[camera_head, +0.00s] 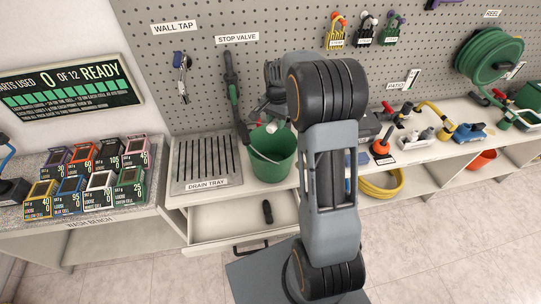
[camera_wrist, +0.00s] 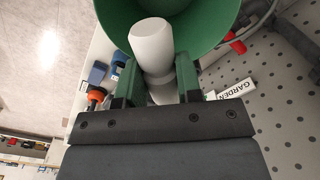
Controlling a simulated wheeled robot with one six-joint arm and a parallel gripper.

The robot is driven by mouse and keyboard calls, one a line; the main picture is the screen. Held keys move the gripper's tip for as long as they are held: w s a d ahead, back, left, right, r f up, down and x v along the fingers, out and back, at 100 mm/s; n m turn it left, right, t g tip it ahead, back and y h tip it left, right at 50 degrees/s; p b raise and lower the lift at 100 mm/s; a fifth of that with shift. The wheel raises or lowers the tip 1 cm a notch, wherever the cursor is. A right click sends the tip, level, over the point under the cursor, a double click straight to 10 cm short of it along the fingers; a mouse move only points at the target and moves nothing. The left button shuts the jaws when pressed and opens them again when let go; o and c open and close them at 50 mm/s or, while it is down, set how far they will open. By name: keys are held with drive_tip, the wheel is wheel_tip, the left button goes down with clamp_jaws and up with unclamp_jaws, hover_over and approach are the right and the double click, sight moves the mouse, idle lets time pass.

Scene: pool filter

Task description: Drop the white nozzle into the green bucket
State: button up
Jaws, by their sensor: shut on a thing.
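The green bucket (camera_head: 275,168) stands upright on the bench, right of the drain tray, with its pale handle across its front. In the wrist view its rim and inner wall (camera_wrist: 215,22) fill the top. My gripper (camera_wrist: 158,72) is shut on the white nozzle (camera_wrist: 152,45), a pale rounded piece between the two fingers. The nozzle's far end shows against the bucket's opening. In the head view my gripper (camera_head: 268,118) is at the bucket's top, partly hidden by my arm; how deep the nozzle sits there is hard to tell.
The drain tray (camera_head: 207,160) lies left of the bucket. An open drawer (camera_head: 240,218) below holds a small black item. A pegboard (camera_head: 215,85) with a hanging stop valve (camera_head: 233,95) rises behind. Fittings and valves crowd the bench to the right.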

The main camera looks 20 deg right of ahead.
drive_tip(key=o, duration=1)
drive_tip(key=shift+r, duration=0.1)
wheel_tip(320, 180, up, 14)
drive_tip(key=b, duration=0.1)
drive_tip(key=shift+f, duration=0.2)
drive_tip(key=f+n, duration=0.1)
drive_tip(key=s+f+n, duration=0.1)
drive_tip(key=f+n, duration=0.1)
drive_tip(key=shift+a+f, duration=0.15)
drive_tip(key=shift+f, duration=0.15)
drive_tip(key=s+a+n+t, duration=0.2)
drive_tip(key=s+a+n, duration=0.2)
drive_tip(key=s, duration=0.6)
drive_tip(key=s+a+n+t, duration=0.2)
drive_tip(key=s+a+n, duration=0.2)
drive_tip(key=s, duration=0.6)
drive_tip(key=shift+s+a+f, duration=0.35)
drive_tip(key=shift+s+a, duration=0.05)
drive_tip(key=shift+a, duration=0.55)
